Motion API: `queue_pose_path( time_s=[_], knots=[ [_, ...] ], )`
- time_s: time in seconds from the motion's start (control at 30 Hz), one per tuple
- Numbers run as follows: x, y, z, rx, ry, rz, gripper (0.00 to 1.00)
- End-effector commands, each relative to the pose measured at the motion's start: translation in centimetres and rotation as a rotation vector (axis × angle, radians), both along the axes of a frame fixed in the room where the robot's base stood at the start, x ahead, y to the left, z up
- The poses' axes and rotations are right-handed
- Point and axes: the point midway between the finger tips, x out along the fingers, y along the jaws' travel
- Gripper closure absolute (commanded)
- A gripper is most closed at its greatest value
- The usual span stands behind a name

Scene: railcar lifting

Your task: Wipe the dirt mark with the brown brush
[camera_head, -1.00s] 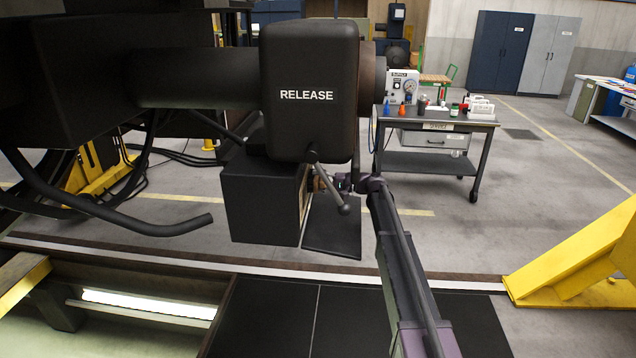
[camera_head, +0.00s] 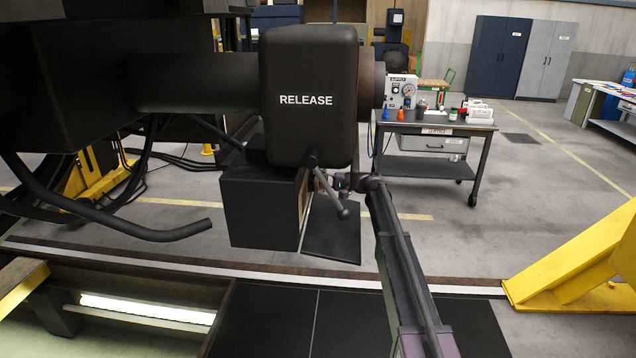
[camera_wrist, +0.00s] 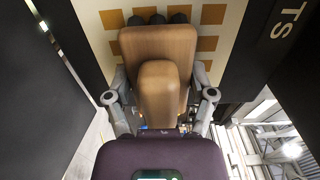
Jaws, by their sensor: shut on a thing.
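The brown brush (camera_wrist: 165,55) has a wide wooden head and a rounded block handle, with black tufts at its far edge. My gripper (camera_wrist: 160,97) is shut on its handle, one grey finger on each side. Beyond the brush, a cream panel (camera_wrist: 95,8) carries several brown square patches (camera_wrist: 205,44). They may be the dirt mark; the brush hides the middle of them. I cannot tell whether the tufts touch the panel. In the head view, my gripper (camera_head: 345,183) is partly hidden behind the black RELEASE housing, and the brush cannot be made out.
The black RELEASE housing (camera_head: 308,125) with its lever (camera_head: 332,195) hangs close to my arm. A black box (camera_head: 260,207) sits below it. A pit (camera_head: 140,335) opens at lower left. A yellow stand (camera_head: 580,265) is at right; a tool cart (camera_head: 435,130) stands behind on open floor.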

Motion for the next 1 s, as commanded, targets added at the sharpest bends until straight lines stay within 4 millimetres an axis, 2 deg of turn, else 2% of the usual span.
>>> queue_pose_path(
  time_s=[0.47,1.0],
  knots=[
    [-0.3,0.1,0.0,0.000,0.000,0.001,0.67],
    [-3.4,0.1,0.0,0.000,0.000,0.001,0.67]
  ],
)
